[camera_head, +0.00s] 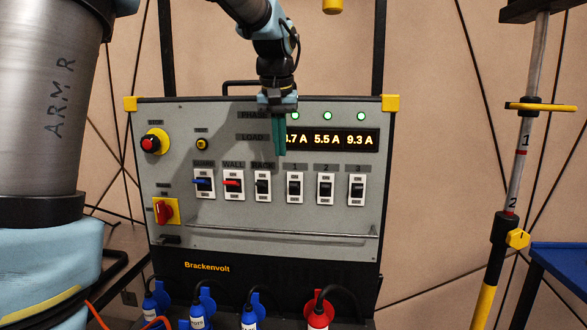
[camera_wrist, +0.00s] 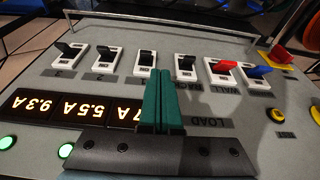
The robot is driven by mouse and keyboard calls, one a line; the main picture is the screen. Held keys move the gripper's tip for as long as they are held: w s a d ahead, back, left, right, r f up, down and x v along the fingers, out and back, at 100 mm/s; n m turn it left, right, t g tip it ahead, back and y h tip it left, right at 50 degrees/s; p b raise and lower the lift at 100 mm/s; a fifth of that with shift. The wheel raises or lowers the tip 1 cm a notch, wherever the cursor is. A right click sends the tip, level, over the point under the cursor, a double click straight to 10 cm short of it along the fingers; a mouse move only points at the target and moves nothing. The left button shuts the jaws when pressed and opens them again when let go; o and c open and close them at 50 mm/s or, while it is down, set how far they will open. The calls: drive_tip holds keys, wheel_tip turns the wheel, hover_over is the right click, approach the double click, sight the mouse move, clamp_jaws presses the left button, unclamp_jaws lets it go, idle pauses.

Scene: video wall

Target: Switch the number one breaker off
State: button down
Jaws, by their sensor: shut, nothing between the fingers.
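The number one breaker (camera_head: 294,188) is a white-framed switch with a black lever, under the label 1 on the grey panel. I cannot tell its lever position surely. It also shows in the wrist view (camera_wrist: 146,63), where the panel appears upside down, just beyond and left of the fingertips. My gripper (camera_head: 281,153) has green fingers pressed together with nothing between them. It hangs in front of the panel, above and slightly left of the number one breaker, partly covering the load display (camera_head: 330,140). The fingers also show in the wrist view (camera_wrist: 164,76). They look apart from the lever.
Breakers two (camera_head: 326,188) and three (camera_head: 357,190) stand to the right. The rack breaker (camera_head: 262,186), red wall breaker (camera_head: 233,184) and a blue-levered breaker (camera_head: 203,183) stand to the left. A horizontal rail (camera_head: 290,231) runs below. A red stop button (camera_head: 149,143) is at upper left.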

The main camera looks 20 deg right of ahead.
sight(293, 172)
drive_tip(key=d+r, duration=0.2)
drive_tip(key=shift+s+d+r, duration=0.2)
drive_tip(key=shift+s+d, duration=0.15)
drive_tip(key=shift+s, duration=0.05)
drive_tip(key=p+x, duration=0.2)
drive_tip(key=x, duration=0.8)
drive_tip(key=shift+w, duration=0.1)
drive_tip(key=shift+f, duration=0.15)
drive_tip(key=shift+t+b, duration=0.3)
drive_tip(key=shift+b, duration=0.2)
drive_tip(key=shift+h, duration=0.3)
drive_tip(key=shift+b, duration=0.3)
